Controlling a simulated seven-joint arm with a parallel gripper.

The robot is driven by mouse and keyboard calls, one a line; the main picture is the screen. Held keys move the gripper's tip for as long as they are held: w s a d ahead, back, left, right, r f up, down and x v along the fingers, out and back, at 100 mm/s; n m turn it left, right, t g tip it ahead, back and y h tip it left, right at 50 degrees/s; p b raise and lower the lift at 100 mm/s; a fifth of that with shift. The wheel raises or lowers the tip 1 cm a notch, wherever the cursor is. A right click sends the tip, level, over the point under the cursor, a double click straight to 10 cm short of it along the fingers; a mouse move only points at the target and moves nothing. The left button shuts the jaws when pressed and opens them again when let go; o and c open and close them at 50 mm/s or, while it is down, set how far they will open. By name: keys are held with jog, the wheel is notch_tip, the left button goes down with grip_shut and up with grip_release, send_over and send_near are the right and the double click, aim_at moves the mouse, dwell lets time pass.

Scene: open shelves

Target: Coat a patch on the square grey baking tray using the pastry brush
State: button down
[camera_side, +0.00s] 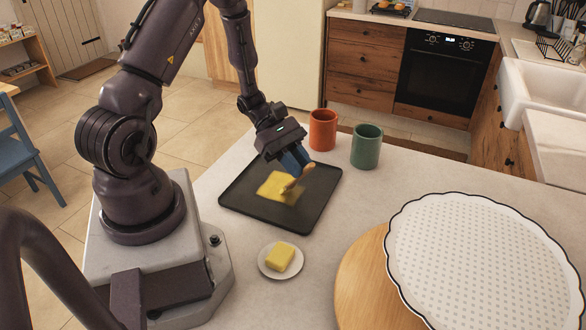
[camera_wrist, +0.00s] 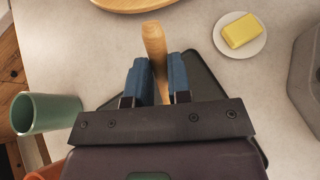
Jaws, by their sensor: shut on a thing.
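The square grey baking tray (camera_side: 238,197) lies flat on the counter in front of my arm; part of it shows in the wrist view (camera_wrist: 205,75). A yellow coated patch (camera_side: 272,187) covers the middle of the tray in the side view. My gripper (camera_side: 296,160) is over the tray's right part, with its blue fingers shut on the wooden handle of the pastry brush (camera_side: 302,176). In the wrist view my gripper (camera_wrist: 157,80) has the brush handle (camera_wrist: 154,42) between its fingers. The bristles are at the patch; I cannot tell whether they touch it.
A white plate (camera_side: 266,271) with a block of butter (camera_side: 280,257) is in front of the tray. An orange mug (camera_side: 322,130) and a green mug (camera_side: 366,147) stand behind it. A round wooden board (camera_side: 362,285) and a white dotted round dish (camera_side: 480,255) are at right.

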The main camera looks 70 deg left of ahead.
jog(key=shift+w+a, duration=2.45)
jog(key=shift+s+d, duration=3.25)
jog(key=shift+d, duration=0.95)
notch_tip(320, 180, up, 8)
jog(key=w+a+r, duration=0.3)
jog(key=r, duration=0.1)
jog(key=shift+w+d+f, duration=0.1)
jog(key=shift+w+f, duration=0.05)
jog(key=shift+f, duration=2.3)
